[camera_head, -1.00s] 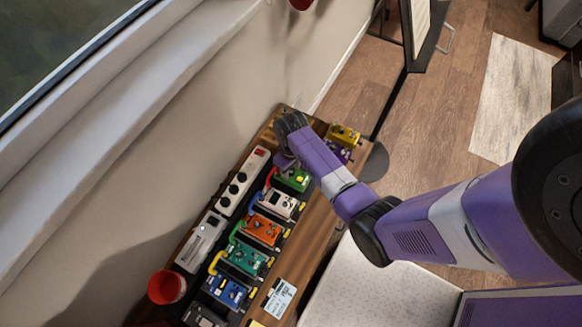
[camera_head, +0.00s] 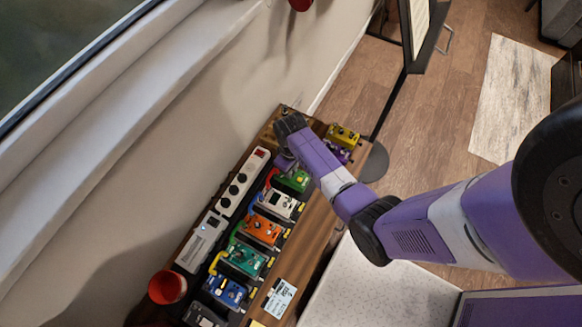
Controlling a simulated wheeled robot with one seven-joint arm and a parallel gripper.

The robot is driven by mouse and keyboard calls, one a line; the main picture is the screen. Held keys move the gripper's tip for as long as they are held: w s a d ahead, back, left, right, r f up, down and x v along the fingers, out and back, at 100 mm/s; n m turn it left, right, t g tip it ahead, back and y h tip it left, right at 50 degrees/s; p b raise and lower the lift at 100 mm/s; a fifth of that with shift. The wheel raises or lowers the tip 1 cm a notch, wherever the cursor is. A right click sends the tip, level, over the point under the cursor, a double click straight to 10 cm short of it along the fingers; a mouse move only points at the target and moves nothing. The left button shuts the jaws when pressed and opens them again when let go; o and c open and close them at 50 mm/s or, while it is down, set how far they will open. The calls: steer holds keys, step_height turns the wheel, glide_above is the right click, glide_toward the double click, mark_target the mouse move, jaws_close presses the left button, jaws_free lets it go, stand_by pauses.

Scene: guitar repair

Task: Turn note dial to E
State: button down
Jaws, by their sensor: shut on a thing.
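My gripper (camera_head: 285,161) is low at the far end of the pedalboard, above and just beyond the green pedal (camera_head: 294,179). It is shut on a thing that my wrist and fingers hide. I cannot make out a note dial or its lettering in this view.
A white power strip (camera_head: 243,182) and a grey box (camera_head: 202,241) lie along the wall side. A red cup (camera_head: 167,287) stands at the near left. A yellow pedal (camera_head: 343,135) and a purple pedal (camera_head: 338,154) sit beyond my arm. Bare wood shows along the right edge.

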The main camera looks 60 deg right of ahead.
steer(key=shift+n+p, duration=0.75)
steer(key=shift+n, duration=1.65)
steer(key=shift+w, duration=0.1)
steer(key=c, duration=1.3)
jaws_free()
steer(key=shift+r, duration=3.9)
